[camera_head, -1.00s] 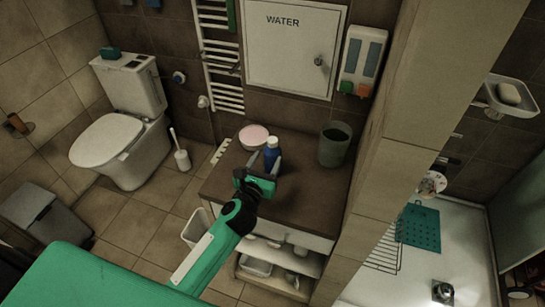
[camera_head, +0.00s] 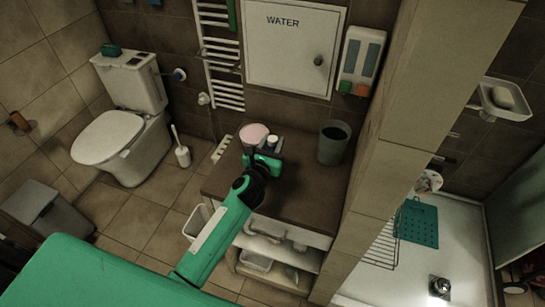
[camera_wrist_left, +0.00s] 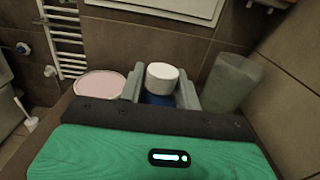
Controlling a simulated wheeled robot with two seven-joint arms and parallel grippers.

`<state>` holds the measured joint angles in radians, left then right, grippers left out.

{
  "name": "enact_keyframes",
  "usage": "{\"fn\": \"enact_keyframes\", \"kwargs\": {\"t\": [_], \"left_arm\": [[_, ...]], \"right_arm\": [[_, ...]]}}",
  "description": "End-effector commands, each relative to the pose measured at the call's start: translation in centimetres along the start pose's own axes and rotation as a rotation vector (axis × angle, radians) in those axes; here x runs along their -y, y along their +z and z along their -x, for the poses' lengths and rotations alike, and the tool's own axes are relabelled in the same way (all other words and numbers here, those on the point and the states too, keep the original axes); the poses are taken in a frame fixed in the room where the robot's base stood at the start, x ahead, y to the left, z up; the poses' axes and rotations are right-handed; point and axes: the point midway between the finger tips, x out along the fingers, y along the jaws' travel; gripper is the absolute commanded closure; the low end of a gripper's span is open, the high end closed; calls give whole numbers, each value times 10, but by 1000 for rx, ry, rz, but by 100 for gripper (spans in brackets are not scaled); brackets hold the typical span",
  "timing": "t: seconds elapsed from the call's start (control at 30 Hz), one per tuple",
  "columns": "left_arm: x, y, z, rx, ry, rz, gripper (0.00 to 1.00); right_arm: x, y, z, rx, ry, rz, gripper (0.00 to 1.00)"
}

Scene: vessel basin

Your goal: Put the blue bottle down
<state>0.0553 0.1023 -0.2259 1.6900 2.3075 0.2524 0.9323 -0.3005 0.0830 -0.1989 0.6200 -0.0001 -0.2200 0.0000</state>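The blue bottle with a white cap (camera_head: 272,141) is at the back of the dark counter (camera_head: 306,197), mostly hidden behind my gripper in the head view. My left gripper (camera_head: 266,158) has its fingers on both sides of the bottle. In the left wrist view, the blue body (camera_wrist_left: 158,99) fills the space between the grey fingers, and the white cap (camera_wrist_left: 162,76) sticks up above them. The bottle looks upright. Its base is hidden, so I cannot tell whether it touches the counter. My right gripper is not in view.
A pink-topped round bowl (camera_head: 254,134) stands just left of the bottle. A dark grey-green cup (camera_head: 333,144) stands at the right by the wall. The counter's middle and front right are clear. A tiled pillar (camera_head: 390,180) borders the counter's right side.

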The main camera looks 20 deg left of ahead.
Motion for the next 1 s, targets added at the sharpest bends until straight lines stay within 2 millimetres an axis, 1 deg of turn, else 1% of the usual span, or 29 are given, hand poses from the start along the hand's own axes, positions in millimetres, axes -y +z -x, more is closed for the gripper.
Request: {"fn": "enact_keyframes", "kwargs": {"t": [0.03,0.13,0.17,0.53,0.67,0.77,0.87,1.0], "left_arm": [[0,0,0,0,0,0,77],[0,0,0,0,0,0,97],[0,0,0,-1,0,0,100],[0,-1,0,-2,0,0,100],[0,5,0,-2,0,-1,100],[-1,16,0,2,0,-4,100],[-1,33,0,3,-1,-5,100],[0,72,0,8,-3,-5,100]], "right_arm": [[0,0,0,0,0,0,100],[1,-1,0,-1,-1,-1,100],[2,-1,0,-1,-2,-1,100],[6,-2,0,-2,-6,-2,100],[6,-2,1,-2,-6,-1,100],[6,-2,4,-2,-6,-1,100],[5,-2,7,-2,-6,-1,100],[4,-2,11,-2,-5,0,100]]}}
